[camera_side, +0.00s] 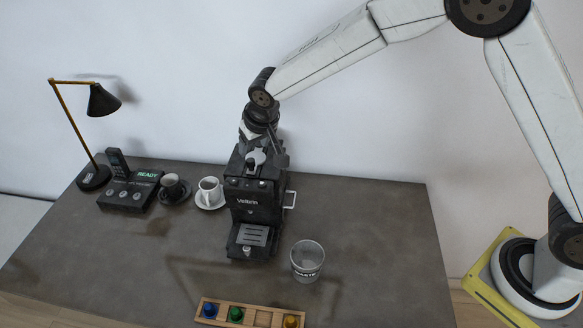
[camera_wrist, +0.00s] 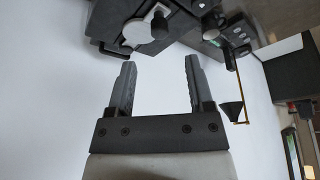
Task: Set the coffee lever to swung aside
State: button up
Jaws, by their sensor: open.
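The black coffee machine (camera_side: 254,205) stands on the dark vanity top, and part of it shows at the top of the wrist view (camera_wrist: 110,22). A pale round piece with a dark knob, which looks like the coffee lever (camera_wrist: 139,30), is on the machine's top. It also shows small in the side view (camera_side: 255,157). My gripper (camera_wrist: 158,75) is open and empty, its two dark fingers apart and pointing toward the machine. In the side view my gripper (camera_side: 272,148) is at the machine's top, partly hidden. I cannot tell whether it touches anything.
A white cup (camera_side: 209,190) on a saucer and a dark cup (camera_side: 173,188) stand left of the machine. A console reading READY (camera_side: 130,192) and a lamp (camera_side: 102,100) are farther left. A waste bin (camera_side: 307,261) stands front right, a wooden pod tray (camera_side: 262,318) in front.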

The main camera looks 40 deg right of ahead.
aim_at(250, 160)
jog(key=shift+x, duration=3.3)
grip_shut()
